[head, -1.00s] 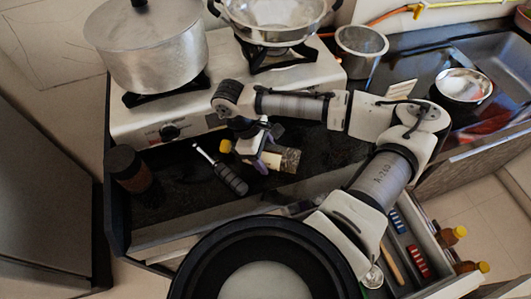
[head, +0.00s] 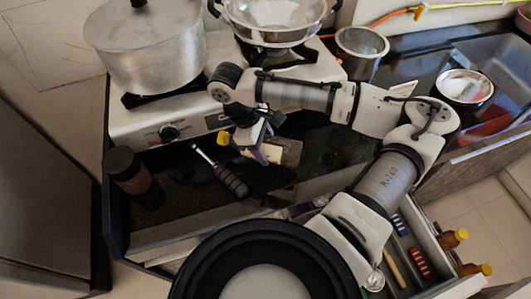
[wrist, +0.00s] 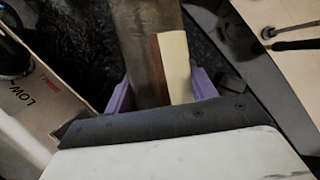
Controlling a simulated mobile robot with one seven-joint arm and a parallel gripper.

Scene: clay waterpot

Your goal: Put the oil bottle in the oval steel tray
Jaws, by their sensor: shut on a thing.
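The oil bottle shows a yellow cap (head: 224,138) and a brownish body (head: 288,152) with a cream label. It lies roughly sideways between the jaws of my gripper (head: 258,148), just over the dark counter in front of the stove. In the wrist view the brown bottle body (wrist: 146,40) runs between the purple fingers of my gripper (wrist: 160,90), which are shut on it. Part of the bottle is hidden by the gripper. A shiny steel vessel (head: 465,86) on the right by the sink may be the oval steel tray; I cannot tell for sure.
A large lidded pot (head: 150,50) and a two-handled steel pan (head: 275,22) stand on the stove (head: 225,85). A steel pot (head: 361,50) stands right of it. A dark jar (head: 130,170) and a black-handled tool (head: 230,178) are on the counter. An open drawer (head: 415,240) is lower right.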

